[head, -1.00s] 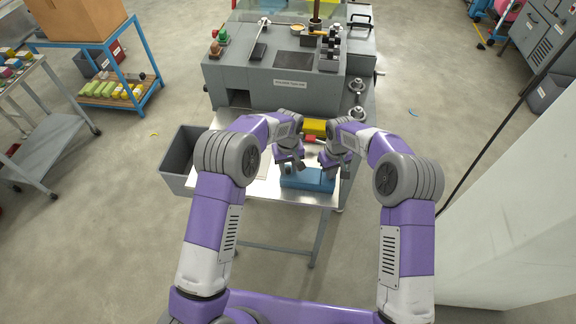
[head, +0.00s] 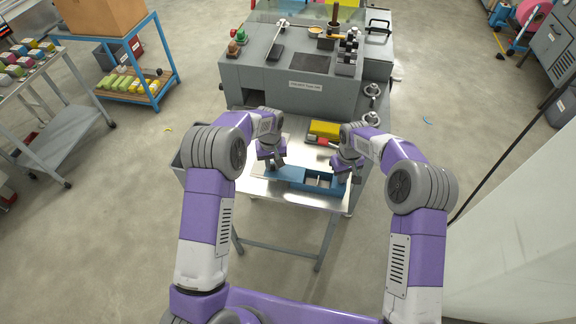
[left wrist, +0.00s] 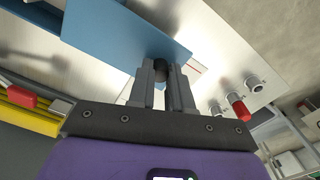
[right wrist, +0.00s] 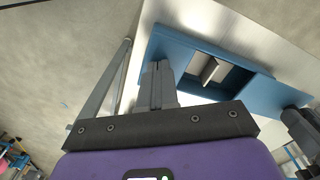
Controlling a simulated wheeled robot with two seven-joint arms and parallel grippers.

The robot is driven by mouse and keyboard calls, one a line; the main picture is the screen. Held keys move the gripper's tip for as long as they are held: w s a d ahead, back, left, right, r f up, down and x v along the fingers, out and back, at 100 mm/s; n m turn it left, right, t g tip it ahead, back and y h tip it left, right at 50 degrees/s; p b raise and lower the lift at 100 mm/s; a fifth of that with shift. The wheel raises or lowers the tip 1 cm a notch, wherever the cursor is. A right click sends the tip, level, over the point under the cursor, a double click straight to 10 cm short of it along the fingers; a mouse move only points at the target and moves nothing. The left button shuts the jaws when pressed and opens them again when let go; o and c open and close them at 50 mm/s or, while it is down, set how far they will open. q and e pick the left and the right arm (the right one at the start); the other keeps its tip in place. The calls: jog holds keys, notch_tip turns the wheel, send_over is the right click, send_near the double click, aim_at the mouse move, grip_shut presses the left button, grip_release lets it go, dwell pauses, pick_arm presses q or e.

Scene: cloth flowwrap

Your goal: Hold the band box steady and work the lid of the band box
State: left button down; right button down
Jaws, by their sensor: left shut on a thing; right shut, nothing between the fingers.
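The blue band box (head: 324,187) sits on the metal table, open on its right side. In the right wrist view its opening (right wrist: 222,70) shows a pale divider inside. The blue lid (head: 288,174) is shifted to the left of the opening; it also shows in the left wrist view (left wrist: 110,30). My left gripper (head: 272,168) is shut on the lid's dark knob (left wrist: 161,70). My right gripper (head: 347,178) is shut and empty at the box's right end. In the right wrist view its fingertips (right wrist: 158,68) are at the box's edge; whether they touch it is unclear.
Behind the box lie a yellow block (head: 324,129) and a red piece (head: 322,141). A large grey machine (head: 300,80) stands beyond the table (head: 290,199). A grey bin (head: 182,166) is at the table's left, partly hidden by my arm.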

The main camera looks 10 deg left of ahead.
pick_arm(q)
jog(key=shift+a, duration=0.4)
pick_arm(e)
jog(key=shift+s+d+f, duration=0.1)
jog(key=shift+s+f, duration=0.15)
jog(key=shift+f, duration=0.1)
pick_arm(q)
jog(key=c, duration=1)
grip_release()
jog(key=shift+c, duration=0.2)
notch_tip(320, 180, up, 12)
jog(key=shift+s+r, duration=0.1)
pick_arm(e)
jog(key=shift+r, duration=0.1)
